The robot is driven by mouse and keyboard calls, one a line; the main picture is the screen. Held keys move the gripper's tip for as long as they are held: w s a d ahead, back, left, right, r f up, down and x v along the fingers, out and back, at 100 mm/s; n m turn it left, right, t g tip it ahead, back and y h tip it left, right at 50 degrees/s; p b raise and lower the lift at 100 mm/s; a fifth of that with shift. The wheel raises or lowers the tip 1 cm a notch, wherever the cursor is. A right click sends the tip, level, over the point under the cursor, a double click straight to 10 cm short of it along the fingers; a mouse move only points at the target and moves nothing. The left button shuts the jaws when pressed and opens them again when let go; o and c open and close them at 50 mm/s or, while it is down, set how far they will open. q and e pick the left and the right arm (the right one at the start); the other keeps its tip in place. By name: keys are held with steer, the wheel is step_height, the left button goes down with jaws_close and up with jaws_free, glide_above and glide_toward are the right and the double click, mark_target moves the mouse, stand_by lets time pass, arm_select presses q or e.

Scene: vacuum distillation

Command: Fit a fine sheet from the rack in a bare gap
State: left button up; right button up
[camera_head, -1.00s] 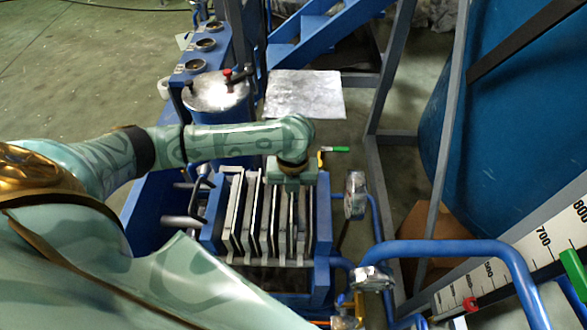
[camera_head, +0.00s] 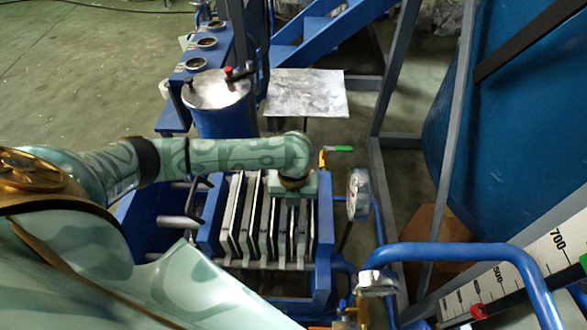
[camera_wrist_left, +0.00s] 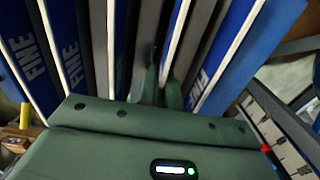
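My left gripper (camera_head: 292,200) points down into the row of upright grey plates (camera_head: 250,225) in the blue press frame (camera_head: 322,225), toward its right end. In the left wrist view the green fingers (camera_wrist_left: 164,92) reach down between blue panels marked FINE (camera_wrist_left: 28,65) with white edges. A white-edged blue sheet (camera_wrist_left: 176,38) runs down to the fingers. Whether they are closed on it is too dark to tell. The fingertips are hidden among the plates in the head view. My right gripper is not in view.
A pressure gauge (camera_head: 358,190) and blue pipe rail (camera_head: 450,250) stand close on the right. A lidded blue vessel (camera_head: 217,105) and metal plate (camera_head: 307,92) are behind the press. A graduated scale (camera_head: 500,285) is at lower right. Open floor lies far left.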

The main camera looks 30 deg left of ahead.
arm_select(q)
steer(key=shift+o, duration=0.6)
step_height(320, 180, up, 16)
steer(key=p, duration=0.6)
steer(key=shift+r, duration=0.15)
